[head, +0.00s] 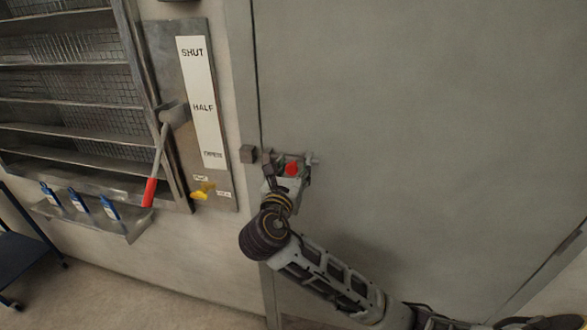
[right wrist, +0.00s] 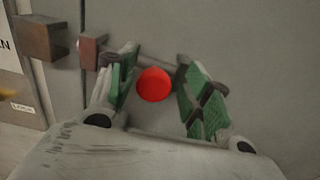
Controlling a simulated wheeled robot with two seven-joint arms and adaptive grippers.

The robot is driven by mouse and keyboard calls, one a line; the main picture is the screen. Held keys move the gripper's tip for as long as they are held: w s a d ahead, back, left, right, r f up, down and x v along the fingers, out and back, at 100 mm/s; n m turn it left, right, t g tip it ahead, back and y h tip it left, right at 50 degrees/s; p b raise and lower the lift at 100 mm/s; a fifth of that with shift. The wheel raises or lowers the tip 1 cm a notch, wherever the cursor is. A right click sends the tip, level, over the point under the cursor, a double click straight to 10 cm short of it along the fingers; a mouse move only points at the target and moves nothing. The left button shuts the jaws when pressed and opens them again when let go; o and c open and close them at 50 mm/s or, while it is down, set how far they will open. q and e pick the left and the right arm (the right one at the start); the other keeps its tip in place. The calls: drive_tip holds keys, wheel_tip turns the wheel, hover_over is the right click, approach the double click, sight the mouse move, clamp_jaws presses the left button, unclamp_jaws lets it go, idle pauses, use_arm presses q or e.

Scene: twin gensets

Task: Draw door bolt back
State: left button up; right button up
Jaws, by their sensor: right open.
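The door bolt is a metal bar with a round red knob (head: 291,169) on the grey door (head: 420,120), near the door's left edge. In the right wrist view the red knob (right wrist: 154,84) sits between the green-padded fingers of my right gripper (right wrist: 155,90), with a gap on both sides. The gripper is open around the knob. The bolt's bar shows behind the fingers. A square keeper block (right wrist: 41,37) is on the frame left of the door edge, apart from the bolt's bracket (right wrist: 93,50). My left gripper is not in view.
Left of the door is a plate marked SHUT and HALF (head: 204,100) with a red-handled lever (head: 150,190) and a yellow handle (head: 203,190). A louvred panel (head: 70,80) and a shelf of blue bottles (head: 110,207) are further left. The door right of the bolt is clear.

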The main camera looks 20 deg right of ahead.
drive_tip(key=v, duration=1.2)
idle(0.7)
